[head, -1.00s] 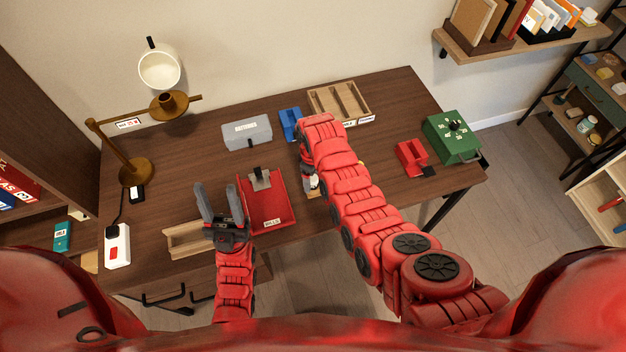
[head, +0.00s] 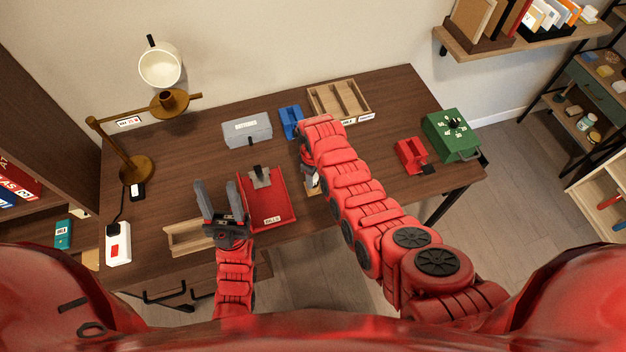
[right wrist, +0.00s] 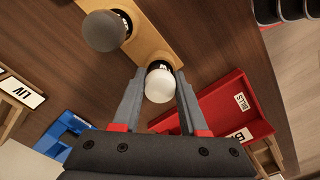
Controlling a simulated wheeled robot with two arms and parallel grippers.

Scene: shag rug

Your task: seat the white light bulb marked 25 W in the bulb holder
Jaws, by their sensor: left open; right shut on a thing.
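A white bulb (right wrist: 159,84) with a dark collar sits between the fingers of my right gripper (right wrist: 160,74), which is shut on it. The bulb is at the end of a wooden strip (right wrist: 150,42); I cannot tell whether it is clear of the strip. Its marking is not readable. A grey bulb (right wrist: 104,31) stands in the same strip. In the head view my right arm hides most of this gripper and strip. The brown bulb holder (head: 168,102) on the desk lamp's arm is empty at the back left. My left gripper (head: 220,190) is open and empty by the red tray.
The red tray (head: 282,208) with a clip lies mid-desk. A grey box (head: 247,133), a blue holder (head: 290,122) and a wooden tray (head: 312,100) stand behind. A white cup-like shade (head: 160,65) is above the lamp. A green timer box (head: 452,135) is at right.

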